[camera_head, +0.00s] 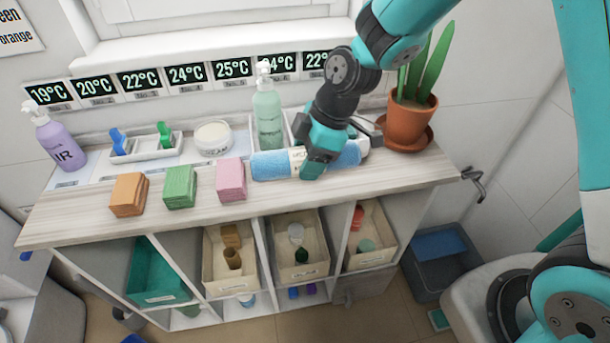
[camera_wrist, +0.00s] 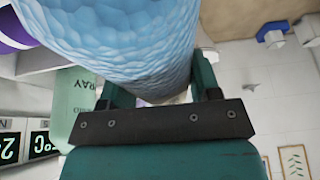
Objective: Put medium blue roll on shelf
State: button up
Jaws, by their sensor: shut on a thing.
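The blue roll (camera_head: 271,165) is a light-blue roll with a white label band, lying lengthwise on the right part of the wooden shelf top (camera_head: 330,190). My gripper (camera_head: 318,163) is over its middle and shut on it. In the wrist view the roll (camera_wrist: 125,40) fills the upper middle, with a bumpy blue surface, between the teal fingers of my gripper (camera_wrist: 160,85). The gripper hides part of the roll in the head view. I cannot tell whether the roll touches the shelf top.
A green pump bottle (camera_head: 268,120) stands just behind the roll. A potted plant (camera_head: 411,122) is to the right. Pink (camera_head: 231,179), green (camera_head: 180,187) and orange (camera_head: 128,194) blocks stand to the left. A white cream jar (camera_head: 213,138) is behind them. Bins (camera_head: 232,300) fill the compartments below.

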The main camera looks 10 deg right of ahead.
aim_at(300, 192)
jog(key=shift+f, duration=3.05)
jog(key=shift+f, duration=0.15)
jog(key=o, duration=1)
